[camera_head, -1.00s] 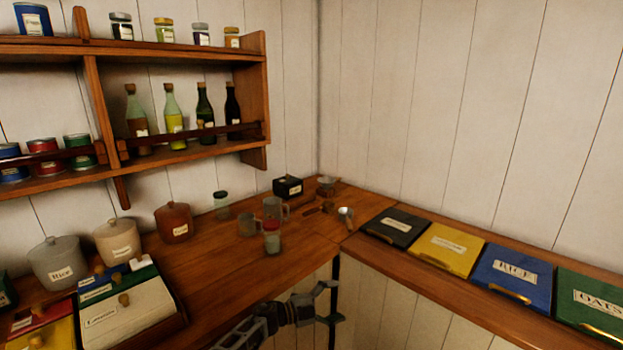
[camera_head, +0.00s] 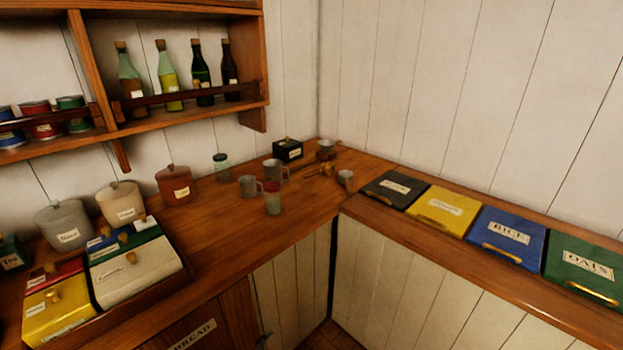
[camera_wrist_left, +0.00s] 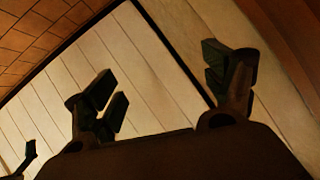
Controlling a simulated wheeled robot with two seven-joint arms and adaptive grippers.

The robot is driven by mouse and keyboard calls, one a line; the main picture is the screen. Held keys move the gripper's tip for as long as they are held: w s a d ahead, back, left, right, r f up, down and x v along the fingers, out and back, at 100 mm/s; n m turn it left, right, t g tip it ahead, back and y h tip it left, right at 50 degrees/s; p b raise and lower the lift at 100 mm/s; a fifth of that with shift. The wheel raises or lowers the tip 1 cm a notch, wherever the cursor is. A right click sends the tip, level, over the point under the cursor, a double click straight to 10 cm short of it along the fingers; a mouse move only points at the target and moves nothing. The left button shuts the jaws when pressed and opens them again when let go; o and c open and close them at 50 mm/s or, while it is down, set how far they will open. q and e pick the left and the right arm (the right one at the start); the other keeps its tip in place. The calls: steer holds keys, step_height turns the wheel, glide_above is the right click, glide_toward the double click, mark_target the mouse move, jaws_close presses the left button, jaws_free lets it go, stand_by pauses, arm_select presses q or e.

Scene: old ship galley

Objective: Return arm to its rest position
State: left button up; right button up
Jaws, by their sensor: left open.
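My left gripper (camera_wrist_left: 165,92) shows in the left wrist view with its two dark fingers spread wide apart. Nothing is between them; pale panelling (camera_wrist_left: 165,60) lies behind. In the head view the left arm no longer shows clearly; a small dark piece at the bottom edge, below the counter, is too small to identify. My right gripper is in neither view.
The wooden counter (camera_head: 225,225) holds metal cups (camera_head: 249,186), canisters (camera_head: 173,185) and boxes (camera_head: 135,270). Coloured bins, including a blue one (camera_head: 508,258), line the right counter. A bottle shelf (camera_head: 185,113) hangs above. The space before the counter front looks clear.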

arm_select(q)
steer(key=s+a+f+n+g+y, duration=0.2)
steer(key=s+a+f, duration=0.3)
steer(key=s+f, duration=0.45)
steer(key=s+a+f+n+g+y, duration=0.25)
steer(key=s+a+f, duration=0.3)
steer(key=s, duration=0.65)
steer(key=s+a+f+n+g, duration=0.1)
steer(key=s+a+f, duration=0.1)
steer(key=s, duration=0.7)
steer(key=s+a+f+n+g+y, duration=0.1)
steer(key=s+a+f+g, duration=0.1)
steer(key=s, duration=0.7)
steer(key=s+a+f+n+g, duration=0.1)
steer(key=s+a+f+g, duration=0.1)
steer(key=s, duration=0.7)
steer(key=shift+s+a+f, duration=0.15)
steer(key=shift+a+f, duration=0.1)
steer(key=shift+f, duration=0.45)
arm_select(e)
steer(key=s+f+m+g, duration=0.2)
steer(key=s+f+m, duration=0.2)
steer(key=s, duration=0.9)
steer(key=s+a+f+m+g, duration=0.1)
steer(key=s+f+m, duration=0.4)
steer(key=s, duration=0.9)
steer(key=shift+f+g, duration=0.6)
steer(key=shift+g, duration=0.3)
